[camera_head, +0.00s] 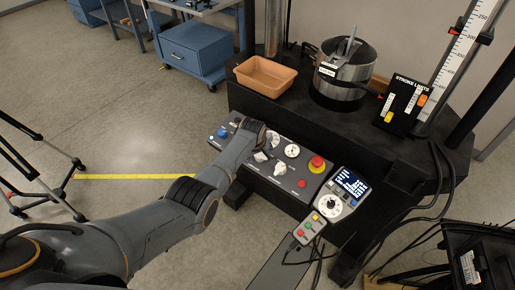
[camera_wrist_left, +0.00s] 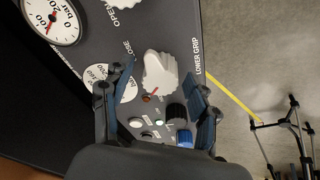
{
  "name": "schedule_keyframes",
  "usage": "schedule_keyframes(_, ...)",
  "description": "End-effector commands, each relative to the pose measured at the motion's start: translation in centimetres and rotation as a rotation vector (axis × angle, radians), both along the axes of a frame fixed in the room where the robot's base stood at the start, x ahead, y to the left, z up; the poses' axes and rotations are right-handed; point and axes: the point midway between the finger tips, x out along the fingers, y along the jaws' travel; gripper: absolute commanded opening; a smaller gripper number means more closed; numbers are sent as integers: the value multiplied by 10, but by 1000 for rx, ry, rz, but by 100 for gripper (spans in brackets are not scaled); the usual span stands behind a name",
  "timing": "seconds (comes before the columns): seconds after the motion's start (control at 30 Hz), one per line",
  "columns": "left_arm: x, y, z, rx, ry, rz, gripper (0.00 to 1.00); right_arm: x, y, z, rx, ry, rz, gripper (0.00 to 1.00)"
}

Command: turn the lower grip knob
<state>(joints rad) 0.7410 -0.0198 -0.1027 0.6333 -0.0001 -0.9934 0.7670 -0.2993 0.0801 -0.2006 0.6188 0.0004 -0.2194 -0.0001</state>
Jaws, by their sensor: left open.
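The lower grip knob (camera_wrist_left: 160,74) is a white, lobed knob on the dark control panel (camera_head: 292,182). The words LOWER GRIP are printed beside it, with OPEN and CLOSE nearby. In the head view the white knob (camera_head: 262,157) shows just below my left wrist. My left gripper (camera_wrist_left: 158,80) is open, with one finger on each side of the knob and visible gaps between. In the head view my left gripper (camera_head: 255,139) is above the panel, its fingers mostly hidden by the arm. My right gripper is not in view.
A red stop button (camera_head: 317,162) and a pendant (camera_head: 309,228) are further right. A brown tray (camera_head: 264,88) and a metal pot (camera_head: 345,72) stand behind the panel.

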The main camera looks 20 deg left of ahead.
Motion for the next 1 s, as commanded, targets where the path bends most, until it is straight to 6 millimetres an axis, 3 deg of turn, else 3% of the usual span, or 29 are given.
schedule_keyframes(0.27,-10,0,23,0,-3,0,60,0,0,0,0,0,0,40)
schedule_keyframes(0.8,-37,-2,92,0,-2,0,60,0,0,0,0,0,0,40)
schedule_keyframes(1.0,-43,-2,104,0,0,0,60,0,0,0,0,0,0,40)
